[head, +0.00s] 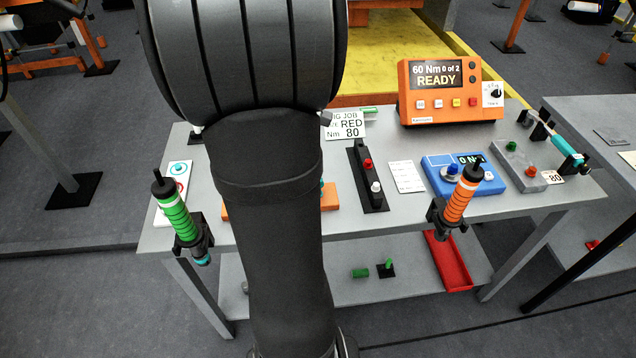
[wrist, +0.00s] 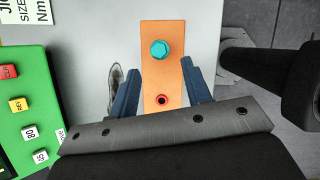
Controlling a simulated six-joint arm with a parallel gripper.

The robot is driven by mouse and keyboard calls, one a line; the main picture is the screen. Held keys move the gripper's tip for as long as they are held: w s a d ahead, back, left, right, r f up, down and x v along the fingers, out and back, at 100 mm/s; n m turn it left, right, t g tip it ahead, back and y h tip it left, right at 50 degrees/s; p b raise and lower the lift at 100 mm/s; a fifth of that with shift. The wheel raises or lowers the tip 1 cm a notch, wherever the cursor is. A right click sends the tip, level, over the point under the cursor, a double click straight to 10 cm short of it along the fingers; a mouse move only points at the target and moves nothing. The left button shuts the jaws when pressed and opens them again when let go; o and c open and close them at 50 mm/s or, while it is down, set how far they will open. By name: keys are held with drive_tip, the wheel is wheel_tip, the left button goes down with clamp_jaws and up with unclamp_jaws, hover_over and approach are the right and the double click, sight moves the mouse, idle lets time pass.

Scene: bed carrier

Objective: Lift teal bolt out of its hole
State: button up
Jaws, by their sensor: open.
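The teal bolt (wrist: 160,50) stands in the far end of the orange block (wrist: 160,80) in the wrist view, its hex head facing up. A red-ringed dark hole (wrist: 162,100) is at the block's near end. My gripper (wrist: 163,68) is open, its two blue fingers on either side of the block. The bolt head lies just past the fingertips, roughly between them, and no contact shows. In the head view my arm hides the gripper and most of the orange block (head: 237,213); the bolt is mostly hidden there.
A green button box (wrist: 28,110) is at the left in the wrist view. In the head view, a green tool (head: 176,215) and an orange tool (head: 461,198) stand in holders at the table's front edge. A black strip (head: 362,178) with knobs lies right of my arm.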

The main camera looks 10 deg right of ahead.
drive_tip(key=x, duration=0.5)
drive_tip(key=shift+w+d, duration=0.1)
drive_tip(key=shift+d, duration=0.05)
drive_tip(key=shift+c, duration=0.5)
clamp_jaws()
